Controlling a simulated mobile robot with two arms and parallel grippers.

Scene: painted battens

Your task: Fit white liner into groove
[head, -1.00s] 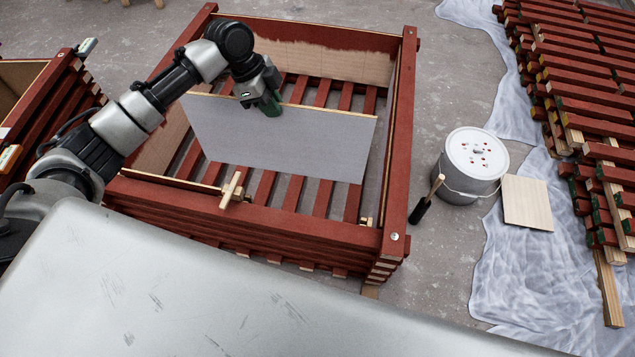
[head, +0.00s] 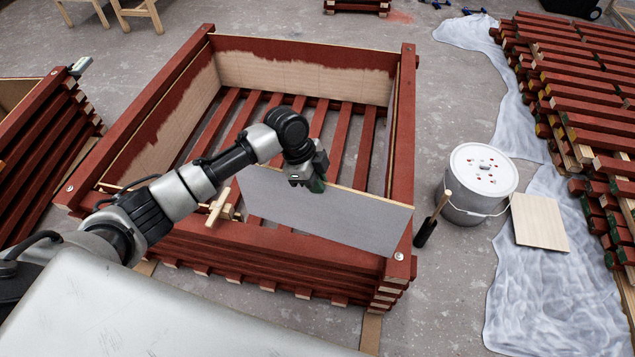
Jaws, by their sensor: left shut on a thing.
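The white liner (head: 335,217) is a thin, pale grey-white panel with a bare wood top edge. My left gripper (head: 315,184) is shut on that top edge, near its middle. The liner stands steeply on edge at the near side of the red slatted crate (head: 404,120), covering part of the near rail in the head view. Its right end reaches the near right corner post. The groove is not clearly visible behind the liner, and I cannot tell whether the bottom edge sits in it. A light wooden cross-shaped piece (head: 221,208) sits on the near rail, left of the liner. My right gripper is not in view.
Right of the crate are a dark brush (head: 431,222) with a wooden handle, a white bucket (head: 478,185) and a square board (head: 540,222) on crumpled plastic sheeting. Stacked red battens (head: 590,95) lie far right. Another red crate (head: 40,125) stands left.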

